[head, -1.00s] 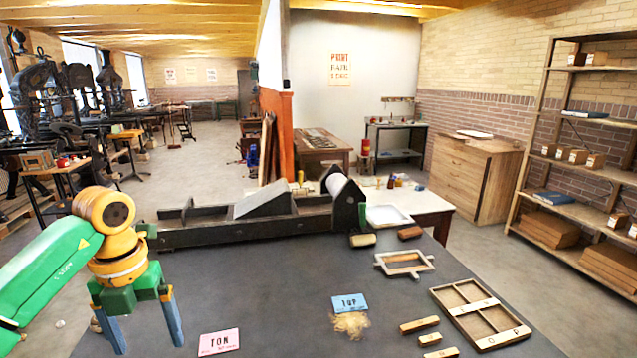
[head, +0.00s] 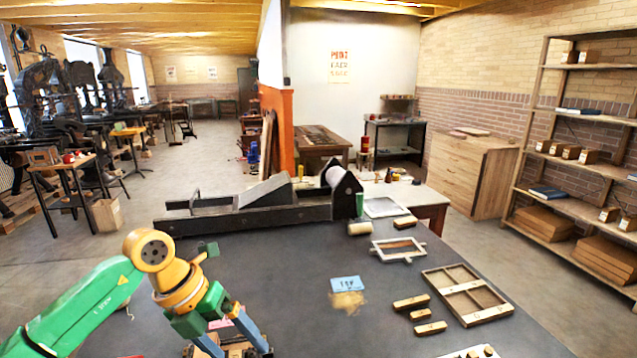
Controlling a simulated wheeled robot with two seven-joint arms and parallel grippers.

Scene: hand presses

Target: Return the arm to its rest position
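My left arm comes in from the lower left, green with an orange wrist. My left gripper (head: 236,346) is low over the near part of the dark table (head: 290,258). Its two blue fingers are spread apart. A wooden item (head: 234,343) shows behind and between the fingers, partly hidden and cut off by the bottom edge. I cannot tell whether the fingers touch it. A pink card (head: 220,323) is mostly hidden behind the gripper. My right gripper is not in view.
A long dark press bed (head: 250,217) with a roller lies along the table's far side. A blue card (head: 345,284), a tan patch (head: 347,304), a compartmented wooden tray (head: 466,294), small wooden blocks (head: 420,314) and a pale frame (head: 398,250) lie to the right. The middle is clear.

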